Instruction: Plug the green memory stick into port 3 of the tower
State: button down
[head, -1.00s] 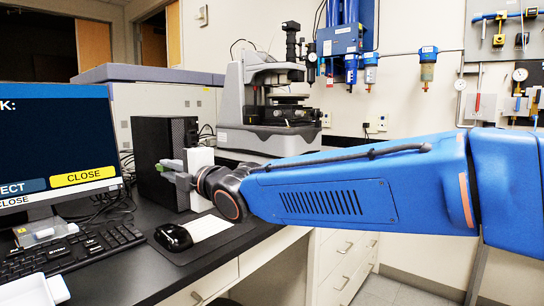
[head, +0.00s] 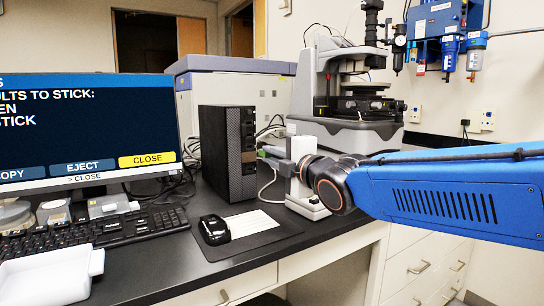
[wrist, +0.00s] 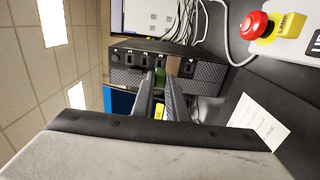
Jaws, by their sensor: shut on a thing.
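The black tower (head: 228,155) stands on the desk, its front with a column of ports facing my gripper. In the wrist view the tower front (wrist: 122,74) shows a row of small dark ports with pale labels too small to read surely. My gripper (wrist: 162,92) is shut on the green memory stick (wrist: 160,76), whose far end points at the tower front in line with the ports. In the head view my gripper (head: 270,156) is close against the tower's front. The fingers hide much of the stick, and I cannot tell whether its tip is inside a port.
The monitor (head: 90,125) shows COPY, EJECT and CLOSE buttons. The profiler (head: 350,110) stands behind my arm. A red emergency button (wrist: 255,25) shows in the wrist view.

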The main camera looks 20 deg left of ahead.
aim_at(262, 152)
jog(key=shift+x, duration=2.5)
jog(key=shift+x, duration=1.1)
jog(key=c, duration=1.7)
grip_release()
jog(key=shift+s+d, duration=0.1)
jog(key=shift+c, duration=0.2)
jog(key=shift+v, duration=3.4)
